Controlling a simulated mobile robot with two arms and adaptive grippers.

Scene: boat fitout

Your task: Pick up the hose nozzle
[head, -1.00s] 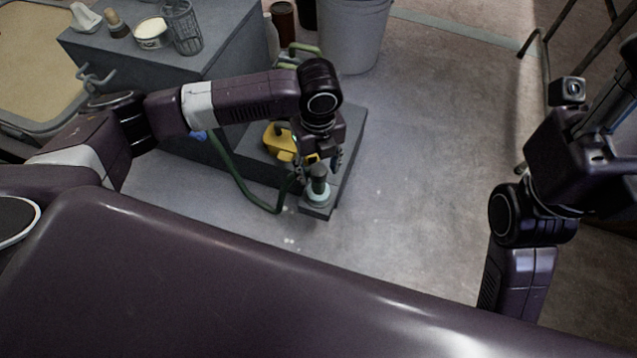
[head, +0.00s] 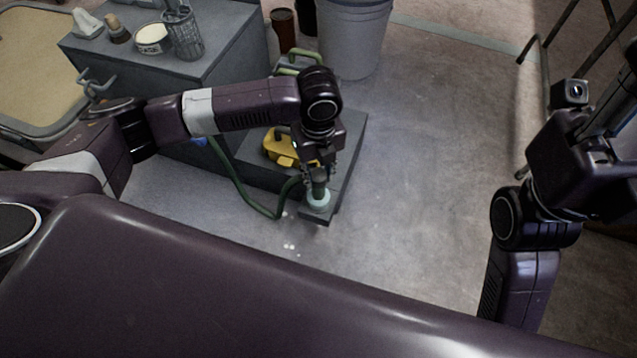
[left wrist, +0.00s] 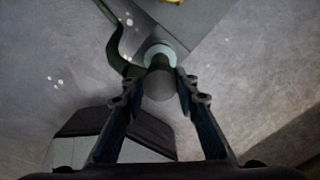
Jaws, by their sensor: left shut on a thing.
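The hose nozzle (head: 319,188) is a dark green upright cylinder with a pale blue-green ring at its lower end. It stands over the near corner of a low grey platform (head: 349,152). A green hose (head: 238,184) curves up to it from the left. My left gripper (head: 318,176) points down with its fingers on either side of the nozzle, shut on it. In the left wrist view the nozzle (left wrist: 160,82) sits between the two fingertips (left wrist: 161,84), its grey top toward the camera. My right arm is at the right; its fingers do not show clearly.
A yellow object (head: 282,147) sits on the platform just behind my left gripper. A grey cabinet (head: 215,65) with a wire cup (head: 183,35) and tub (head: 152,38) stands behind. A grey bin (head: 355,40) is at the back. The floor (head: 430,150) right of the platform is clear.

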